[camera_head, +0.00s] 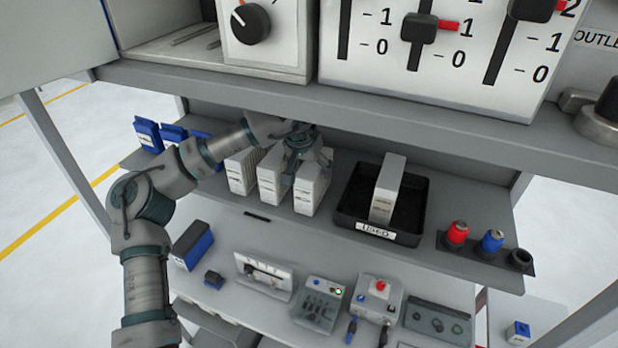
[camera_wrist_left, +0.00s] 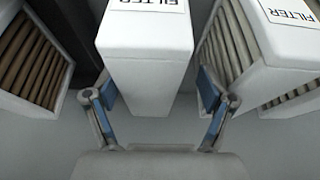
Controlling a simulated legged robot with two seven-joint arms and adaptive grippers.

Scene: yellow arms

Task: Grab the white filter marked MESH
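Three white filters stand in a row on the middle shelf: a left one (camera_head: 241,172), a middle one (camera_head: 272,180) and a right one (camera_head: 311,188). Another white filter (camera_head: 388,190) stands in the black tray. My left gripper (camera_head: 305,158) is over the row, at the top of the right filter. In the left wrist view my left gripper (camera_wrist_left: 157,95) is open, its blue-padded fingers on either side of a white filter (camera_wrist_left: 147,65). A gap shows at the right finger. Labels there read FILTER; no MESH mark is legible. My right gripper is not in view.
The black tray (camera_head: 350,215), labelled USED, sits right of the row. Red (camera_head: 457,233) and blue (camera_head: 492,241) capped items stand farther right. Blue boxes (camera_head: 148,135) are at the left. An upper shelf edge (camera_head: 400,112) hangs over the row. Neighbouring filters flank the fingers closely.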

